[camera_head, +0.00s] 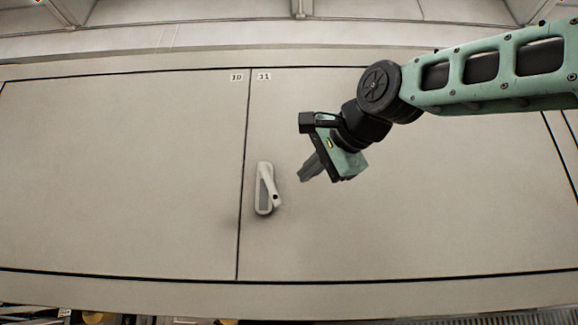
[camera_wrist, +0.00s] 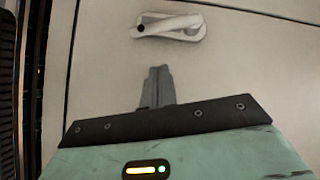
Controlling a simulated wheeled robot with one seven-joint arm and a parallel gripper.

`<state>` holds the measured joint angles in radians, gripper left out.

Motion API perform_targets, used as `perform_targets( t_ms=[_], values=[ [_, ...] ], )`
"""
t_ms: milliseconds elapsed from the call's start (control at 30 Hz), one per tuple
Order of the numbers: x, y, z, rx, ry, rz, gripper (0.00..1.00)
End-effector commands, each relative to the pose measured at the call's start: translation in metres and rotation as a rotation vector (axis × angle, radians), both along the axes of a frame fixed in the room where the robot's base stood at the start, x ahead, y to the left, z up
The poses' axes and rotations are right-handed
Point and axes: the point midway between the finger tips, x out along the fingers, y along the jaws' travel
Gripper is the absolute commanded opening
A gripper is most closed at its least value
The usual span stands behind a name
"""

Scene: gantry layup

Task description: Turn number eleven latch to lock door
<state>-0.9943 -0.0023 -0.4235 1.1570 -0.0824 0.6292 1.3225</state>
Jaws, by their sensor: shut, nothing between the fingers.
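The number eleven latch (camera_head: 264,189) is a light grey handle on a grey recessed plate, on the door (camera_head: 400,225) labelled 11 in the head view. Its handle is tilted slightly off the plate's long axis, its lower end with a dark round spot swung to the right. The latch also shows in the wrist view (camera_wrist: 172,26), ahead of the fingers. My gripper (camera_head: 303,177) is to the right of the latch and slightly above it, apart from it. Its fingers (camera_wrist: 157,88) are shut together and empty. Nothing hides the latch.
The door labelled 10 (camera_head: 120,170) lies left of the dark seam (camera_head: 243,170). A ledge with brackets (camera_head: 299,8) runs above the doors. The door face around the latch is clear.

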Motion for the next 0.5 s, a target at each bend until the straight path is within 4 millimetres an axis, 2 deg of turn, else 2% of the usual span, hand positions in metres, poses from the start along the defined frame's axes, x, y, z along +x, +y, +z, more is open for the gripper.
perform_targets(
  t_ms=[33, 200, 500],
  values=[
    [0.009, 0.005, 0.003, -0.003, 0.002, -0.002, 0.00],
    [0.012, 0.028, -0.009, -0.004, 0.001, 0.002, 0.00],
    [0.015, 0.039, -0.016, 0.000, -0.001, 0.001, 0.00]
  ],
)
